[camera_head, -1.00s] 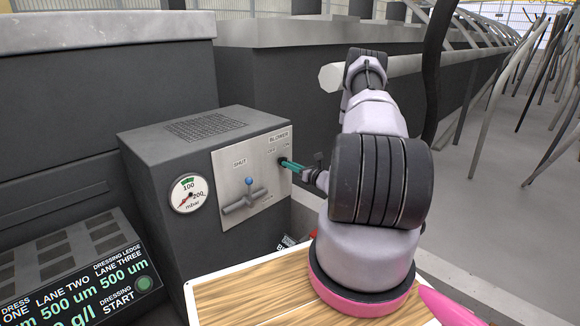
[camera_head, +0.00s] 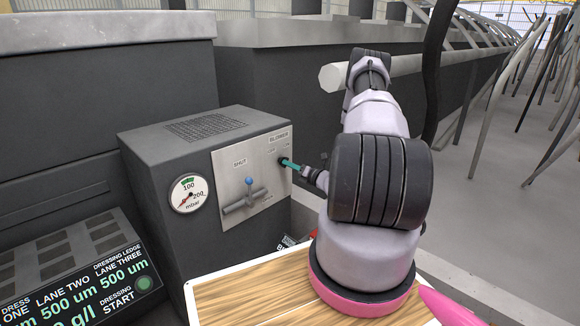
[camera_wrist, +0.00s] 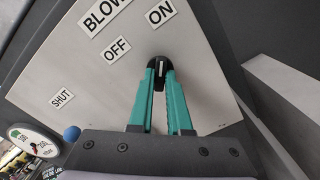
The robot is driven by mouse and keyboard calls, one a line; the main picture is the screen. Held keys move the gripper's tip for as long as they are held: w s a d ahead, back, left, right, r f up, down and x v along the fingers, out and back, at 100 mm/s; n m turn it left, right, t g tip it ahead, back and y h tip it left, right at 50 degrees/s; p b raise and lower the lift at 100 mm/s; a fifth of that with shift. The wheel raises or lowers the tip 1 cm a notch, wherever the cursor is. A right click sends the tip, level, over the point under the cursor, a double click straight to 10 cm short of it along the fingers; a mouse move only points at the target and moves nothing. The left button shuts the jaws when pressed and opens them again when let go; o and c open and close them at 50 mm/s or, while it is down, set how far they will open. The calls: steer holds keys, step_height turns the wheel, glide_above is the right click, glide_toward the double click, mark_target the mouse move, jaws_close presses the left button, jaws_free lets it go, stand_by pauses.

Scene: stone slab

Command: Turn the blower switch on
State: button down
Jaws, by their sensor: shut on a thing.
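The blower switch (camera_wrist: 159,82) is a small black knob on a pale metal panel, under the OFF and ON labels in the wrist view. In that view it sits between the tips of my gripper's green fingers, which are shut on it. My gripper (camera_wrist: 160,66) reaches the panel from the front. In the head view my gripper (camera_head: 287,162) meets the switch at the panel's upper right, below the BLOWER label (camera_head: 279,136). The fingers hide part of the knob, so its exact setting is hard to tell.
The blower box (camera_head: 160,160) also carries a pressure gauge (camera_head: 188,194) and a valve handle with a blue knob (camera_head: 248,182), left of the switch. A wooden board (camera_head: 250,295) lies in front. A lit dressing panel (camera_head: 90,275) stands at lower left.

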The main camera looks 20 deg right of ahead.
steer(key=shift+s, duration=0.1)
steer(key=c, duration=0.9)
jaws_free()
steer(key=shift+o, duration=0.2)
steer(key=v, duration=1)
steer(key=shift+s, duration=0.35)
steer(key=shift+d, duration=0.2)
